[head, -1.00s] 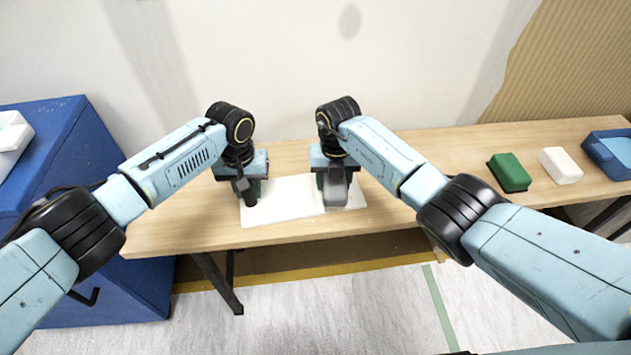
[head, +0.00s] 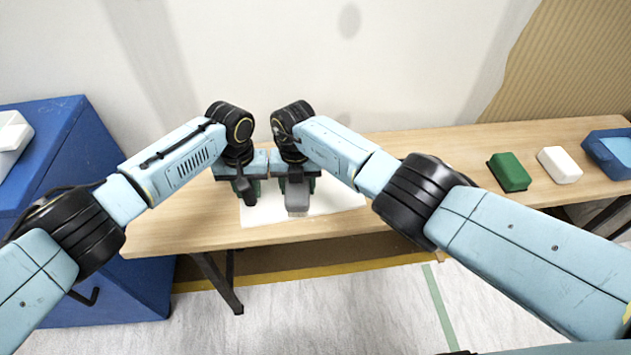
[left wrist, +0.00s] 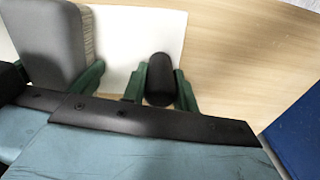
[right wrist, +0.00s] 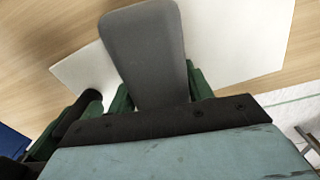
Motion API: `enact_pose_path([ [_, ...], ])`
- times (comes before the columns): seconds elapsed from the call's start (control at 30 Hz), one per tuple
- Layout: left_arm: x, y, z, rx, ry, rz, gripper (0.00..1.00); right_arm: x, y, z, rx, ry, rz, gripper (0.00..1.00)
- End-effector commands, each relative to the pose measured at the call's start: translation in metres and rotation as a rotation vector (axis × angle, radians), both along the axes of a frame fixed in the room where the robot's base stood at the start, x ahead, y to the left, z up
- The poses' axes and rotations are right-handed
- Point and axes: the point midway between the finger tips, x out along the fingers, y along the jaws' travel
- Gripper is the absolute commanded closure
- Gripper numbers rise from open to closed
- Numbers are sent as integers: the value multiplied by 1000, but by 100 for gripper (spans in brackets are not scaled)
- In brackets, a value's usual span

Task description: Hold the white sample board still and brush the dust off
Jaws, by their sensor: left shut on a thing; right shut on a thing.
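The white sample board (head: 338,198) lies flat on the wooden table. It also shows in the left wrist view (left wrist: 115,45) and the right wrist view (right wrist: 235,45). My left gripper (head: 247,190) is shut on a black rounded handle (left wrist: 160,78) at the board's left end; whether the handle is fixed to the board is not clear. My right gripper (head: 298,188) is shut on a grey brush (right wrist: 145,50), held over the left part of the board, close beside my left gripper. Pale bristles (left wrist: 88,32) show along the brush's edge. I cannot make out dust on the board.
On the right of the table (head: 430,150) are a green block (head: 509,172), a white block (head: 560,165) and a blue tray (head: 612,152). A blue cabinet (head: 60,150) stands at the left. A wall is behind the table. The table between board and green block is clear.

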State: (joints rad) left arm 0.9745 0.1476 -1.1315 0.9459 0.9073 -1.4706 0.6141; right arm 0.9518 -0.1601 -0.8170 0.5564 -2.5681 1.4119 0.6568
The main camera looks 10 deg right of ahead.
Motion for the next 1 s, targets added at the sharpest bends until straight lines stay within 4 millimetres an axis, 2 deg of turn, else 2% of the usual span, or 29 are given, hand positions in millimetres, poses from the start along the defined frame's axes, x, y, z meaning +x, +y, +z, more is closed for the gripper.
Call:
enact_pose_path([
  [0.07, -2, 1, -4, 3, 7, 0, 100, 1, 2, 8, 2, -2, -1, 77],
  [0.13, -2, 1, -4, 3, 7, 0, 100, -1, 0, 29, -3, -9, 5, 77],
  [0.43, -2, 0, -4, 3, 6, -1, 100, -2, 0, 72, -5, -5, 2, 77],
  [0.57, -2, 0, -4, 3, 6, -1, 100, -2, 0, 81, -5, -2, 1, 77],
  [0.8, -2, 0, -3, 1, 5, -1, 100, -3, 0, 82, -5, 0, 0, 77],
  [0.83, -2, 0, -3, 1, 5, -1, 100, -3, 0, 82, -5, 0, 1, 52],
  [1.0, -2, 0, -3, 1, 5, -1, 100, -3, 0, 82, -5, 0, 1, 73],
])
